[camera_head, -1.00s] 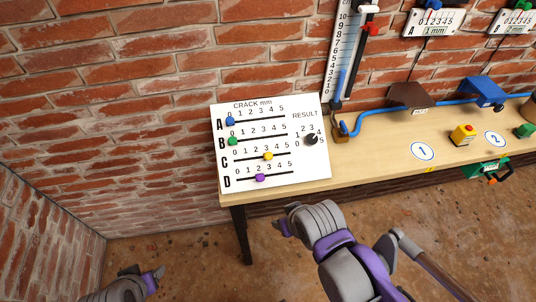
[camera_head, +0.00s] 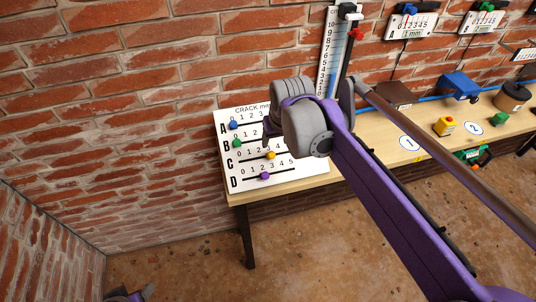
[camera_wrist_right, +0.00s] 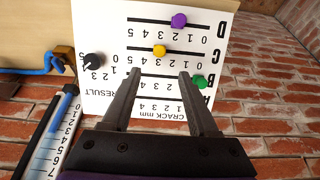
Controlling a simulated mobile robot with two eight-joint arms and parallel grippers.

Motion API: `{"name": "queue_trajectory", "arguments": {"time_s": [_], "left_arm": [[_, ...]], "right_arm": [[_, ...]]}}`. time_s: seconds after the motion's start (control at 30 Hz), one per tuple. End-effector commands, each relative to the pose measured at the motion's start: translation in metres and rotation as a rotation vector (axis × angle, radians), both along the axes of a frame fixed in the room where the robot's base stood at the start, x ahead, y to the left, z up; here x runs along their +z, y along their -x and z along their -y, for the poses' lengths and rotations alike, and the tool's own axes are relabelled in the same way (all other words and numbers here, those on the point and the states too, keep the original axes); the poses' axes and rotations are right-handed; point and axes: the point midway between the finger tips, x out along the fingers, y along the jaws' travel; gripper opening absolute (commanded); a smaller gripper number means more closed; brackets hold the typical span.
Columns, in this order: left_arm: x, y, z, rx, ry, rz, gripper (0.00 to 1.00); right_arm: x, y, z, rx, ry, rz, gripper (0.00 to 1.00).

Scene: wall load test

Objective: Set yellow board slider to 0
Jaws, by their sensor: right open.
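The white crack board (camera_head: 222,118) stands tilted on the left end of the table, with rows A to D. The yellow slider (camera_head: 271,155) is on row C, around the 3 mark; it also shows in the right wrist view (camera_wrist_right: 159,51). My right gripper (camera_wrist_right: 160,74) is open, its fingers pointing at the board, with the yellow slider seen just beyond and between the tips. Whether they touch the board cannot be told. In the head view my right arm hides the RESULT dial and part of the upper rows. My left gripper (camera_head: 140,294) barely shows at the bottom edge.
The blue slider (camera_head: 234,125), green slider (camera_head: 238,143) and purple slider (camera_head: 265,176) sit on the neighbouring rows. In the right wrist view, the green slider (camera_wrist_right: 199,82) is close to one fingertip. The black dial (camera_wrist_right: 93,60) is at the left.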

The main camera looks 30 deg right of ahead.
Motion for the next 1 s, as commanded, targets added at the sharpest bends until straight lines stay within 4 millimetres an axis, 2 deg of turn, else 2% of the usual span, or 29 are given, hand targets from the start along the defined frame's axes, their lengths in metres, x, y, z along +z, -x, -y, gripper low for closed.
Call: {"name": "queue_trajectory", "arguments": {"time_s": [0.3, 0.5, 0.7, 0.97, 1.0], "left_arm": [[-0.007, 0.002, 0.0, 0.0, 0.0, -0.005, 0.6], [-0.01, 0.004, 0.0, 0.0, 0.0, -0.007, 0.6], [-0.011, 0.004, 0.0, 0.0, 0.0, -0.007, 0.6], [-0.01, 0.004, 0.0, 0.0, 0.0, -0.007, 0.6], [-0.01, 0.004, 0.0, 0.0, 0.0, -0.007, 0.6]], "right_arm": [[-0.054, -0.02, 0.004, 0.001, 0.0, 0.0, 0.6], [-0.082, -0.032, 0.007, 0.001, 0.0, 0.0, 0.6], [-0.094, -0.037, 0.008, 0.001, 0.001, 0.001, 0.6], [-0.095, -0.037, 0.008, 0.001, 0.0, 0.001, 0.6], [-0.095, -0.037, 0.008, 0.001, 0.001, 0.001, 0.55]]}}
